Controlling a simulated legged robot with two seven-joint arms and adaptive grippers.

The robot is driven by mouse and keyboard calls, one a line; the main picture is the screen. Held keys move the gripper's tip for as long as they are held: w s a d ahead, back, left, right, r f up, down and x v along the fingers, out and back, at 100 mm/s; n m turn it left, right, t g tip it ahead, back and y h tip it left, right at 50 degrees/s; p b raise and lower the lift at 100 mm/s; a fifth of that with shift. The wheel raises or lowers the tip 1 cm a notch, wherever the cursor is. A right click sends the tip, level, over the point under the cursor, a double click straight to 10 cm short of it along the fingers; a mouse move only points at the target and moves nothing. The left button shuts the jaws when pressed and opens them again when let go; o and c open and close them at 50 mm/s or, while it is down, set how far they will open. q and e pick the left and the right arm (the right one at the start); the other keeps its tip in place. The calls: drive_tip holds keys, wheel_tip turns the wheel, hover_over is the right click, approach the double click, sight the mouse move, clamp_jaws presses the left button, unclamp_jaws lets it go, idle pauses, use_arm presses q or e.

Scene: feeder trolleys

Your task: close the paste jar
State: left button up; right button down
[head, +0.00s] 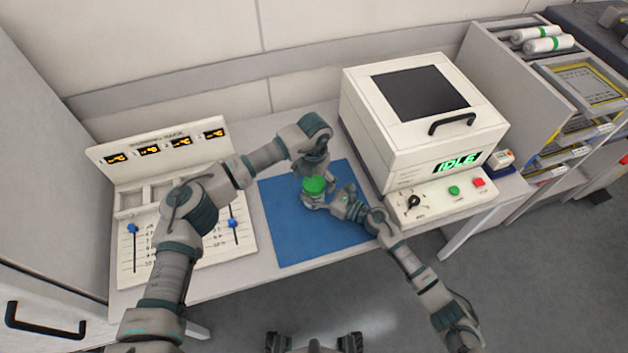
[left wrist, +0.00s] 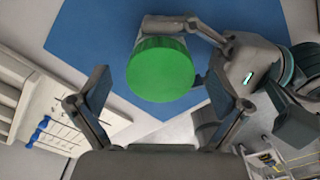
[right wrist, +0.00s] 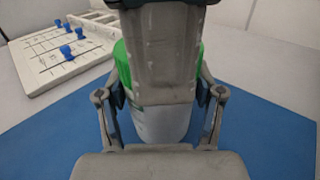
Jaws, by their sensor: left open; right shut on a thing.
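The paste jar (right wrist: 162,124) has a pale body and a green lid (head: 314,185). It stands over the blue mat (head: 290,235), and the lid sits on top of it; I cannot tell how tightly. My right gripper (right wrist: 162,110) is shut on the jar's body from the side. My left gripper (left wrist: 165,100) is open above the jar, pointing down, with its fingers apart on either side of the green lid (left wrist: 160,68). In the right wrist view, my left gripper hides the middle of the lid and the top of the jar.
A white machine (head: 420,120) with an IDLE display stands right of the mat. A white panel with blue sliders (head: 232,224) and small bins stands at the left. The mat's front part is clear. A shelf trolley (head: 560,100) is at the far right.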

use_arm(q)
wheel_tip(320, 180, up, 12)
drive_tip(key=shift+f, duration=0.2)
drive_tip(key=shift+w, duration=0.1)
use_arm(e)
drive_tip(key=shift+c, duration=0.4)
unclamp_jaws()
drive_tip(key=shift+d, duration=0.1)
drive_tip(key=v, duration=1.2)
drive_tip(key=shift+w+f, duration=0.1)
drive_tip(key=shift+f, duration=0.05)
